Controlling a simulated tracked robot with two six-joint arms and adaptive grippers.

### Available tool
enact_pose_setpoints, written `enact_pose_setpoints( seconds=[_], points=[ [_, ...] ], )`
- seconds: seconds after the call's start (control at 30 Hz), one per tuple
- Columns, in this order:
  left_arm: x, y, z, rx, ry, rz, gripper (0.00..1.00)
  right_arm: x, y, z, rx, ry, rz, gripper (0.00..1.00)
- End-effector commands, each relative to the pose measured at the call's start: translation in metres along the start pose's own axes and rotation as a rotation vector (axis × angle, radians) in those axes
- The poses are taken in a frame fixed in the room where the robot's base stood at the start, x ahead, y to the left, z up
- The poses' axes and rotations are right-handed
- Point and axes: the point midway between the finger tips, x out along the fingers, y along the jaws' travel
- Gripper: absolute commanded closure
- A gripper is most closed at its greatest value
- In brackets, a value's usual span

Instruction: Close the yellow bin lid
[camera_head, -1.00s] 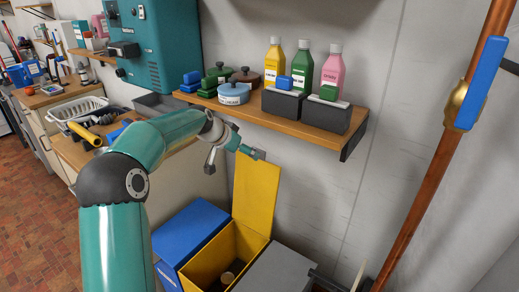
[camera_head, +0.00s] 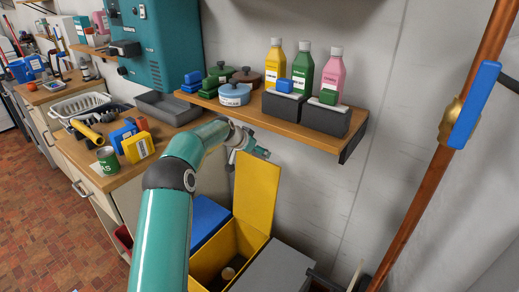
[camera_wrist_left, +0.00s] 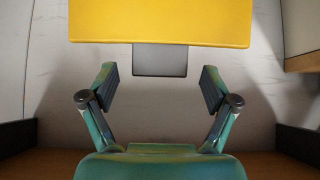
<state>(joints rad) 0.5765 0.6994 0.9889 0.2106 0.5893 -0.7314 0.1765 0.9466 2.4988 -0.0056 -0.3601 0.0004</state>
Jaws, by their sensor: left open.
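The yellow bin (camera_head: 208,262) stands on the floor against the wall. Its yellow lid (camera_head: 257,190) is open and stands upright at the back, and a small round item (camera_head: 228,273) shows inside. My left gripper (camera_head: 262,153) is at the top edge of the lid, just under the wooden shelf. In the left wrist view the gripper (camera_wrist_left: 160,85) is open, with nothing between its fingers. The yellow lid (camera_wrist_left: 160,22) spans the top of that view, with a grey tab (camera_wrist_left: 160,60) below its edge. Contact cannot be told. My right gripper is not in view.
A blue bin (camera_head: 208,218) is left of the yellow one and a grey bin (camera_head: 275,270) is right of it. The wooden shelf (camera_head: 300,132) with pots and bottles is close above my gripper. A copper pipe (camera_head: 425,180) runs down the right side.

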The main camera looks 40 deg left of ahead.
Motion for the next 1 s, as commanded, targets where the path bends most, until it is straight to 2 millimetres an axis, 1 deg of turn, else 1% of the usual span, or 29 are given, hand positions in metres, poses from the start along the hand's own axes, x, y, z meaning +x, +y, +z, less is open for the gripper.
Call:
enact_pose_setpoints(
  seconds=[0.03,0.1,0.23,0.57,0.6,0.97,1.0],
  points=[
    [0.006,0.0,-0.001,0.0,-0.001,0.001,0.12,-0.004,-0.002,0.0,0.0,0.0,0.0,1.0],
    [0.014,0.0,-0.001,0.0,0.0,0.0,0.12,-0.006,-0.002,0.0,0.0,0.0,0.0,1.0],
    [0.023,0.0,-0.001,0.0,0.0,0.0,0.12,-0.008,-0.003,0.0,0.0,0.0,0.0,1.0],
    [0.026,-0.001,0.0,0.0,0.0,-0.001,0.12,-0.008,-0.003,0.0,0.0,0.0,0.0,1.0],
    [0.026,-0.001,0.0,0.0,0.0,-0.001,0.14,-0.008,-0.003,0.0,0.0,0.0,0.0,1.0],
    [0.026,-0.001,0.0,-0.001,0.0,-0.001,0.74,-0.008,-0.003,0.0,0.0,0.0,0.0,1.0],
    [0.026,-0.001,0.0,0.0,0.0,-0.001,0.81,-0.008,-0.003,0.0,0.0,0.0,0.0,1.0]
  ],
)
